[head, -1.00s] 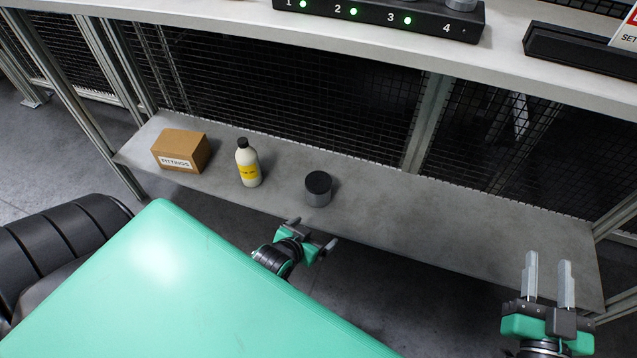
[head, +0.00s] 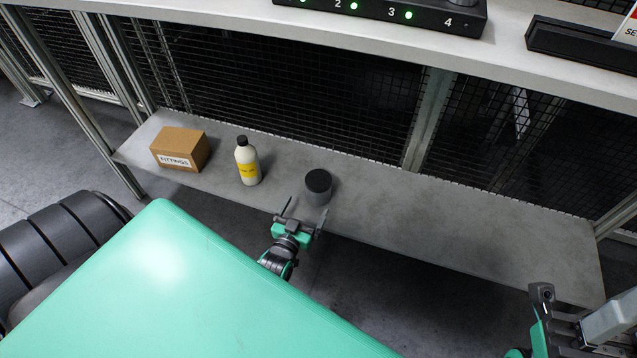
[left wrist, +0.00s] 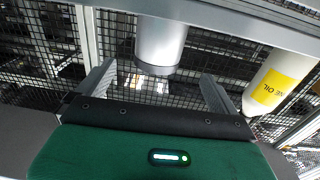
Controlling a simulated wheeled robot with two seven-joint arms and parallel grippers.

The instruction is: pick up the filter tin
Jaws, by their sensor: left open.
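The filter tin (head: 318,189), a short grey cylinder with a dark lid, stands upright on the lower shelf (head: 430,220), near its front edge. My left gripper (head: 305,214) is open and empty at the shelf's front edge, just in front of the tin. In the left wrist view the tin (left wrist: 161,42) appears inverted, ahead of the spread fingers (left wrist: 158,78) and lined up with the gap between them. I see no contact. My right gripper (head: 575,318) is at the lower right, partly cut off by the frame; its jaw opening is unclear.
A cream bottle with a yellow label (head: 247,163) stands left of the tin; it also shows in the left wrist view (left wrist: 280,82). A cardboard fittings box (head: 180,149) sits farther left. The upper worktop (head: 420,65) overhangs behind. The shelf right of the tin is clear.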

